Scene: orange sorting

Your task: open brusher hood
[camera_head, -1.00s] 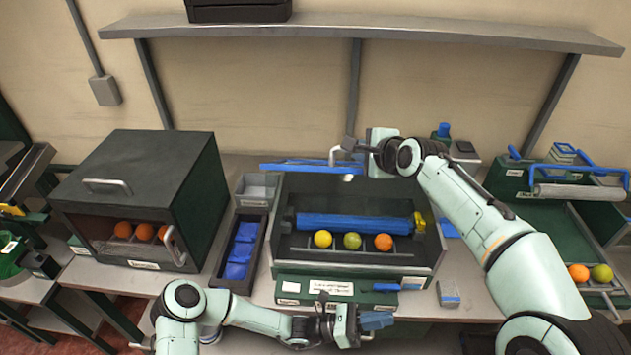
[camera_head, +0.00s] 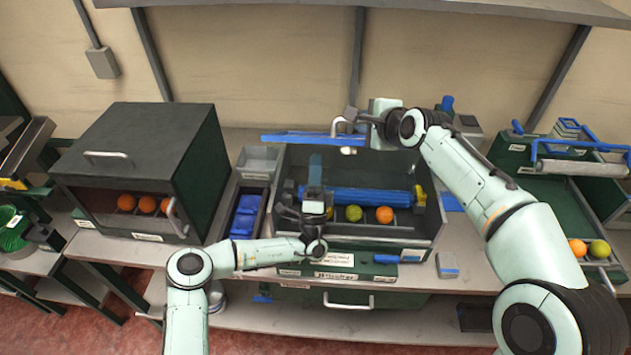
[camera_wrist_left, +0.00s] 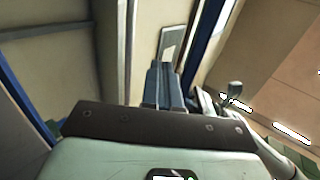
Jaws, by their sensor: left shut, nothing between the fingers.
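The brusher (camera_head: 420,243) is a dark green open-topped box in the middle of the head view, with a blue roller (camera_head: 365,197) across it. Its hood (camera_head: 300,138) shows as a raised, edge-on blue strip above the box, with a pale hooked handle (camera_head: 337,125). My right gripper (camera_head: 351,117) is at that handle; whether its fingers are shut on it is unclear. My left gripper (camera_head: 315,160) is shut and empty, pointing up in front of the box, below the hood strip. Its blue-grey fingers show together in the left wrist view (camera_wrist_left: 164,85).
Fruits (camera_head: 354,213) lie inside the brusher, one partly behind my left gripper. A dark cabinet (camera_head: 140,150) with oranges stands left, beside a tray of blue pieces (camera_head: 246,215). Another green machine (camera_head: 550,200) stands right. A shelf (camera_head: 440,12) runs above.

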